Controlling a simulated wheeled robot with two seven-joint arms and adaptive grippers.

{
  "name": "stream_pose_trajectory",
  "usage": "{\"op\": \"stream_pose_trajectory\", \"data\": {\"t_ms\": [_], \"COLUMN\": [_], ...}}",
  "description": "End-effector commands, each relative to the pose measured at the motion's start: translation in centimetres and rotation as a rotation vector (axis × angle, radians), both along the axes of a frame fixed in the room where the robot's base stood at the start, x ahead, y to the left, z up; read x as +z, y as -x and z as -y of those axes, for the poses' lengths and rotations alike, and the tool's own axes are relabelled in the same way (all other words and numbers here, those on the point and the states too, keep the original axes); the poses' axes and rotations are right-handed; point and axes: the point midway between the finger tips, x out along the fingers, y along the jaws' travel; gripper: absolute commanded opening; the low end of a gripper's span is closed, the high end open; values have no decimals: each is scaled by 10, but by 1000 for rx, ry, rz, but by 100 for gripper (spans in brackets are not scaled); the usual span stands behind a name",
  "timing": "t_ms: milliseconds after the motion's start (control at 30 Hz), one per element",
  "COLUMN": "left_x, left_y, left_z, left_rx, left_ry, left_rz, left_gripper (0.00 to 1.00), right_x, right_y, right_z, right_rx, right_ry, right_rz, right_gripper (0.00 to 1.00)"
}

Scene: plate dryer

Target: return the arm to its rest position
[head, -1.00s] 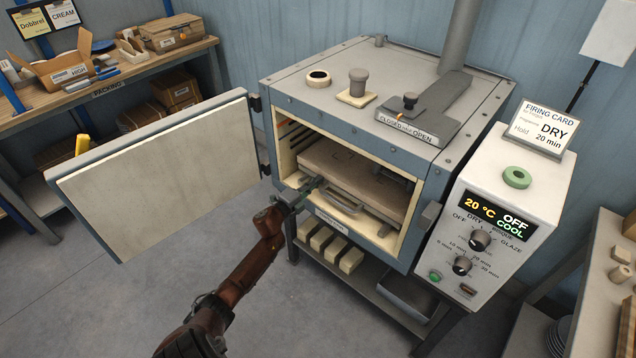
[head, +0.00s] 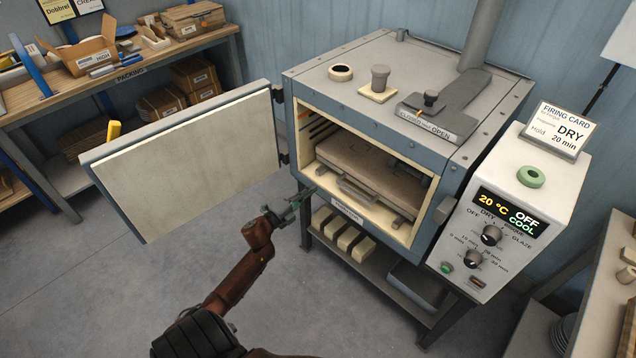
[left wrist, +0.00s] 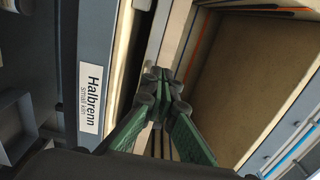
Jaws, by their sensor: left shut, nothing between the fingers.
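My left arm reaches in from the bottom of the head view. Its gripper (head: 304,194) is at the lower left front edge of the kiln opening, outside the chamber. In the left wrist view the green-padded fingers (left wrist: 165,88) are shut with nothing between them, in front of the kiln's front edge. The kiln (head: 375,116) stands with its door (head: 190,160) swung wide open to the left. Inside sits a flat shelf slab (head: 375,170) with a metal handle at its front. My right gripper is not in view.
The open door stands left of my arm. The control box (head: 510,215) at the kiln's right reads 20 °C, OFF, COOL. Light blocks (head: 348,239) lie on the rack under the kiln. A packing bench (head: 125,75) is at the back left. The floor in front is clear.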

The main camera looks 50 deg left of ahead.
Motion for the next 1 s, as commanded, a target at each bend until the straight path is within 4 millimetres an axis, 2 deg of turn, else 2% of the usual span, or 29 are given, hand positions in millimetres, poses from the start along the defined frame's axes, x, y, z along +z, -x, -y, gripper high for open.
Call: {"op": "stream_pose_trajectory", "data": {"t_ms": [367,467,567,667,800,867,1000], "left_x": [-1,-14,-53,-113,-204,-242,-322], "left_y": [8,11,22,43,88,111,170], "left_z": [1,1,-1,1,12,20,45], "left_rx": [-2,10,44,101,200,245,354], "left_ry": [1,28,107,228,410,481,634], "left_rz": [-1,-22,-79,-170,-312,-374,-512], "left_gripper": [0,0,0,0,0,0,0], "right_x": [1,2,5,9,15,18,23], "right_y": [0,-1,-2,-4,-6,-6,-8], "right_z": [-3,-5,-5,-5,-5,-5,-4], "right_rx": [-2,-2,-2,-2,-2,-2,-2], "right_ry": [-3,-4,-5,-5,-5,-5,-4], "right_rz": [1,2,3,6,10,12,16], "right_gripper": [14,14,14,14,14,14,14]}}
